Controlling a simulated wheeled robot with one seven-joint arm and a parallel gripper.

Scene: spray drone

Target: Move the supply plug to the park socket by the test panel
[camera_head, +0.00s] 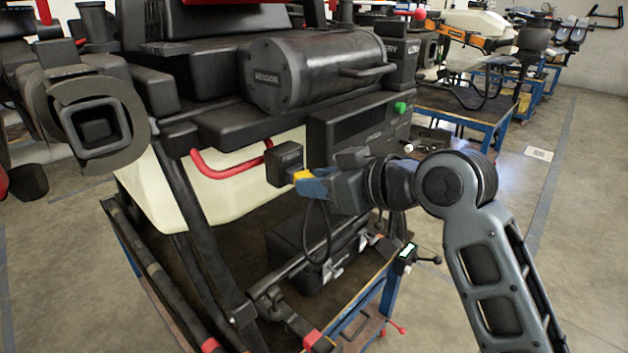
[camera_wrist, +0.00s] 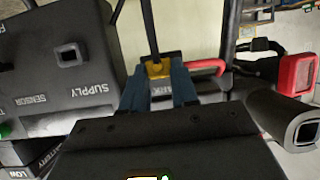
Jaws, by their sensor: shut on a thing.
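My gripper (camera_head: 306,184) is shut on the supply plug, whose yellow body (camera_head: 301,175) shows between the blue fingers. The wrist view shows the plug (camera_wrist: 157,69) between both fingers, with its black cable running up the picture. The plug is right at the black park socket block (camera_head: 284,160), marked PARK, beside the test panel (camera_head: 350,130). I cannot tell how deep it sits in the socket, as the fingers and plug hide the opening. In the wrist view the panel's SUPPLY socket (camera_wrist: 70,55) is empty, its lettering upside down.
A red hose (camera_head: 215,172) curves beside the park block in front of the pale tank (camera_head: 190,195). The black cable (camera_head: 319,243) hangs in a loop under my gripper. A black case (camera_head: 300,255) lies on the bench below.

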